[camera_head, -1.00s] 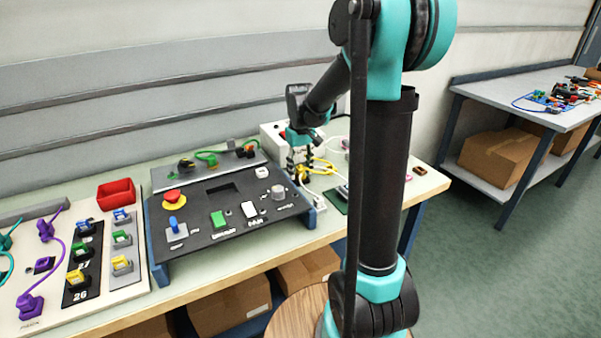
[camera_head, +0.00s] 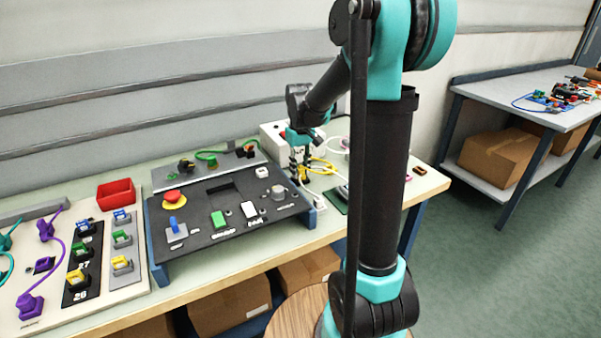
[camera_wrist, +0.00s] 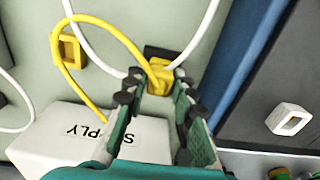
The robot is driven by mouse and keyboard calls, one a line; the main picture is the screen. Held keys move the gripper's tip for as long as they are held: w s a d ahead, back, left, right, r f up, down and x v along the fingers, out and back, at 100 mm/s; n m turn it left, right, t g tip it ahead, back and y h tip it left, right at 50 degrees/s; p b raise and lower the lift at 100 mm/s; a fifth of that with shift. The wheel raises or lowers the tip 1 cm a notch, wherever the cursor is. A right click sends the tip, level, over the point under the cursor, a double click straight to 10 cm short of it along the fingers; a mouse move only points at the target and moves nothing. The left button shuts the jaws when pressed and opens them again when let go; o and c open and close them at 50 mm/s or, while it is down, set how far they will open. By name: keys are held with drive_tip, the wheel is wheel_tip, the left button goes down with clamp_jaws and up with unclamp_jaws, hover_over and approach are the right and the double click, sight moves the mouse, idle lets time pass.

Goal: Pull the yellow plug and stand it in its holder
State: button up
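The yellow plug (camera_wrist: 160,76) sits between my fingertips in the wrist view, at a dark socket (camera_wrist: 155,52). A yellow cable (camera_wrist: 98,22) loops from it to the left and down to the white supply box (camera_wrist: 75,140). My gripper (camera_wrist: 160,82) has a finger on each side of the plug, and its pads appear to touch it. In the head view my gripper (camera_head: 299,165) points down at the back right of the bench. A yellow square ring (camera_wrist: 68,49), which looks like the holder, stands to the left of the plug. How deep the plug sits is hidden.
A sloped black control panel (camera_head: 232,215) with blue side supports stands left of my gripper. White cables (camera_wrist: 198,35) curve around the plug. A red bin (camera_head: 116,193) and a board of purple and yellow connectors (camera_head: 115,285) lie farther left.

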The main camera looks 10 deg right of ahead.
sight(300, 168)
clamp_jaws()
drive_tip(key=o, duration=1.3)
unclamp_jaws()
wheel_tip(300, 168, up, 12)
